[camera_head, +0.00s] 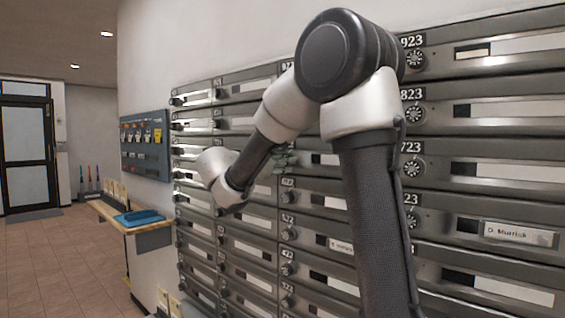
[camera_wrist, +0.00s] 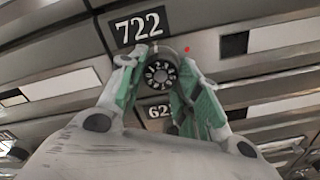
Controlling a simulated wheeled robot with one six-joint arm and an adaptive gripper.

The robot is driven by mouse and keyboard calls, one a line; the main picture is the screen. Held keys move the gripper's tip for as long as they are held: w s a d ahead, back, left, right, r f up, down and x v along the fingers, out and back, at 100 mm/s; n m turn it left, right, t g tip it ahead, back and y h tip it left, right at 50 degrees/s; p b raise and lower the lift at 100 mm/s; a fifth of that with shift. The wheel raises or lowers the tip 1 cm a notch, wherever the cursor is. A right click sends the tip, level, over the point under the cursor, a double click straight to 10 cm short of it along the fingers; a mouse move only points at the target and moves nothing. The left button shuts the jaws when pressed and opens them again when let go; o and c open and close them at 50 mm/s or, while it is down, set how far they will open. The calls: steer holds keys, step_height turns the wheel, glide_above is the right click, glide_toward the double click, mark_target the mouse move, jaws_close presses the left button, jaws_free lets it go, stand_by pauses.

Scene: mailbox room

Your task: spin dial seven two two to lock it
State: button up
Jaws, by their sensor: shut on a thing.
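The dial (camera_wrist: 160,74) is a round dark knob with white numbers, right under the black 722 label (camera_wrist: 140,26) in the wrist view. My gripper (camera_wrist: 158,66) has its two green-padded fingers on either side of the dial and is shut on it. In the head view my gripper (camera_head: 285,157) is mostly hidden behind my own arm, with a bit of green showing at the mailbox wall. A small red dot shows just right of the dial in the wrist view.
Rows of grey mailboxes with dials, such as the 723 box (camera_head: 411,164), cover the wall. The 62-something label (camera_wrist: 158,111) sits just below the held dial. A wooden ledge (camera_head: 120,216) with a blue tray (camera_head: 139,217) juts out at left; the tiled floor beyond is open.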

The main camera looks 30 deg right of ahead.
steer(key=m, duration=2.7)
steer(key=shift+r+m, duration=0.1)
steer(key=shift+m, duration=0.2)
stand_by(0.3)
steer(key=o, duration=1)
steer(key=shift+o, duration=0.2)
steer(key=v, duration=1.2)
